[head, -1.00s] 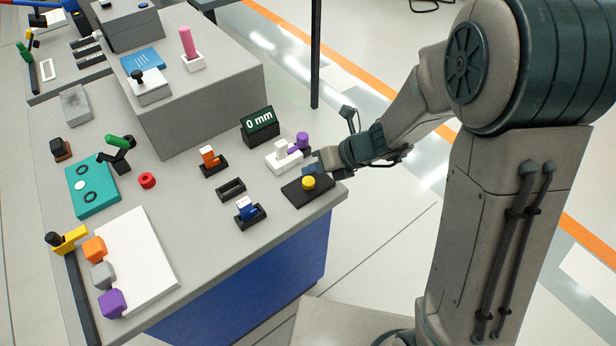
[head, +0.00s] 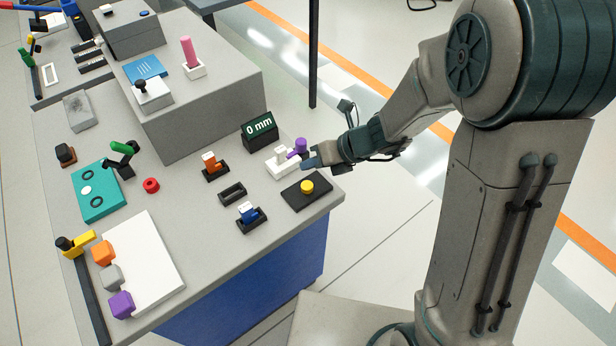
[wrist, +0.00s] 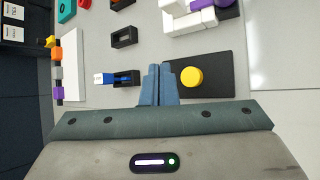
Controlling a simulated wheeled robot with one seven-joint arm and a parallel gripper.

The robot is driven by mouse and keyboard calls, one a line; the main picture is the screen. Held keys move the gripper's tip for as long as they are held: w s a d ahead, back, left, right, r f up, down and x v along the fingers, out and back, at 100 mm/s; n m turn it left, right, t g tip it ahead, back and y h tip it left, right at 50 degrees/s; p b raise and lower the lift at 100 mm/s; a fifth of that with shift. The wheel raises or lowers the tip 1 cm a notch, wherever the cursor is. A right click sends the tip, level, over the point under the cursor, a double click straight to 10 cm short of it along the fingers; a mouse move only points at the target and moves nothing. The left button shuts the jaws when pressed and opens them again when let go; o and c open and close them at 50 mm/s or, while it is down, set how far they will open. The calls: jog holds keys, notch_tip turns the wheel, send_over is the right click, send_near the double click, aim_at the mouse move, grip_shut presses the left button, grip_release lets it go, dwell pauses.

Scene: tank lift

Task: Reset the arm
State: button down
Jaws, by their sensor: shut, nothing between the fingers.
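My arm reaches in from the right in the head view, with my gripper (head: 309,162) over the right end of the grey workbench (head: 200,240). In the wrist view the two blue fingers of my gripper (wrist: 158,70) are together with nothing between them. A black plate (head: 320,192) with a yellow round button (head: 307,187) lies just below the gripper in the head view. In the wrist view the button (wrist: 191,77) is just right of the fingertips. The gap between fingers and plate is hard to judge.
A white block fixture (head: 283,163) with a purple knob (head: 300,146) stands close to the gripper. A display (head: 259,131) behind it reads 0 mm. A blue piece in a black holder (head: 249,216) and an empty black holder (head: 232,192) are to the left. Free floor lies right of the bench.

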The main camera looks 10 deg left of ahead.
jog(key=shift+r, duration=0.1)
jog(key=s+d+r+n+h, duration=0.3)
jog(key=s+d+r+n, duration=0.1)
jog(key=d+n, duration=0.4)
jog(key=s+d+r+n+t+h, duration=0.1)
jog(key=s+d+r+n+h, duration=0.2)
jog(key=d+n, duration=0.5)
jog(key=s+d+r+n+t+h, duration=0.1)
jog(key=s+d+r+n+h, duration=0.2)
jog(key=s+d+r+n, duration=0.2)
jog(key=shift+s+d+n, duration=0.55)
jog(key=shift+d+n, duration=1.35)
jog(key=shift+n, duration=1.5)
